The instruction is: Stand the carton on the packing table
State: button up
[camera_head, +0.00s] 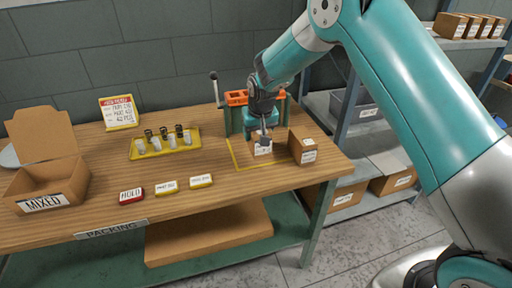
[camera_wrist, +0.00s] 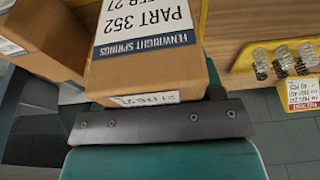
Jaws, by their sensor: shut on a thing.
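A small brown carton (camera_head: 263,150) with a white label is at the right part of the packing table (camera_head: 105,170), within the yellow outlined square (camera_head: 237,160). My gripper (camera_head: 264,137) is above it and shut on it. In the wrist view the carton (camera_wrist: 152,72) fills the middle, its label reading "PART 352" and "FENWRIGHT SPRINGS", close against the dark gripper bar (camera_wrist: 160,128). The carton looks upright and low at the table, but I cannot tell whether its base touches the wood. My gripper hides its top.
Another brown carton (camera_head: 302,146) stands just right of the square, near the table's right edge. A yellow tray (camera_head: 165,145) with springs, an open "MIXED" box (camera_head: 45,185) and "HOLD" block (camera_head: 132,196) are left. An orange-topped teal frame (camera_head: 237,98) stands behind my gripper.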

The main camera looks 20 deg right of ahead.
jog(key=shift+f+p, duration=0.7)
jog(key=shift+f, duration=3)
jog(key=o, duration=1.3)
jog(key=shift+f, duration=0.15)
